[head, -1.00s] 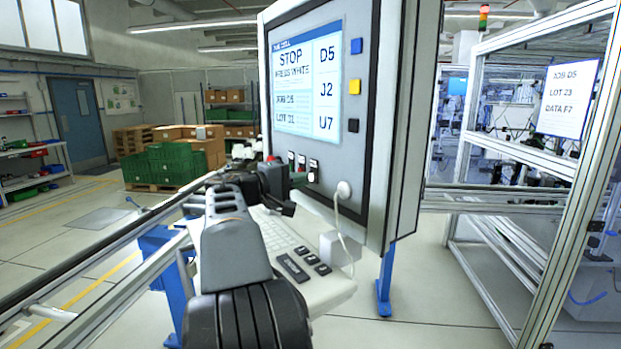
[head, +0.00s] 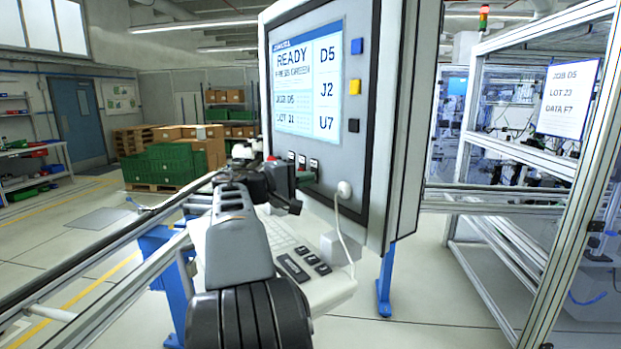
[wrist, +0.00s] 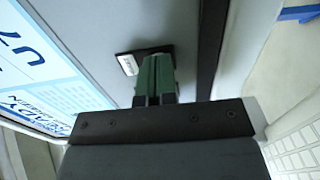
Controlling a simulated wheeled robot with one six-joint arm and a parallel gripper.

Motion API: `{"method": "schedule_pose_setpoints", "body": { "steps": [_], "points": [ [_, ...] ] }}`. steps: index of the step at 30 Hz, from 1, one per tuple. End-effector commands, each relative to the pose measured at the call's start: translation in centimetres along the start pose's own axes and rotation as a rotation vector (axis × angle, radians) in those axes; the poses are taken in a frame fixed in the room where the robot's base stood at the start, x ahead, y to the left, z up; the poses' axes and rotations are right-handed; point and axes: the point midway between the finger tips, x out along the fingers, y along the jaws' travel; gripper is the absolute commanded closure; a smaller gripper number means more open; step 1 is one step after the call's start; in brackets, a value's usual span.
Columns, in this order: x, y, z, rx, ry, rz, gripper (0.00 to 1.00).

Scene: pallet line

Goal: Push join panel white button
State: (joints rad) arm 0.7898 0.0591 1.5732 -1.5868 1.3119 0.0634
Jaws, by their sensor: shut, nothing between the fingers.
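The join panel (head: 360,155) is a grey box with a lit screen (head: 294,75) that reads READY and, below that, what looks like PRESS GREEN. A row of small labelled controls (head: 302,160) runs along its lower edge. My gripper (head: 310,178) is at the right end of this row, with its fingers shut and empty. In the wrist view, the green fingers (wrist: 155,80) overlap a black plate with a white label (wrist: 128,64) on the panel face. The white button is hidden behind the fingers, and I cannot tell whether they touch it.
A red button (head: 271,158) sits left of the labels. A white plug with a cable (head: 344,190) is just right of my gripper. A keyboard shelf (head: 325,290) juts out below. A metal-framed cell (head: 470,190) stands at right.

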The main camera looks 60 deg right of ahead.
Motion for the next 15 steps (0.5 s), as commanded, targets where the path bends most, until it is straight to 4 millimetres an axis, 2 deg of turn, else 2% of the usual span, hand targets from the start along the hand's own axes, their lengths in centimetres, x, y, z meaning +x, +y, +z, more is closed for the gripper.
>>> {"method": "schedule_pose_setpoints", "body": {
  "steps": [5, 15],
  "points": [
    [-0.4, 0.0, 0.0, 0.000, 0.001, 0.001, 1.00],
    [-2.5, -0.1, 0.0, 0.001, 0.001, 0.001, 1.00]
  ]
}}
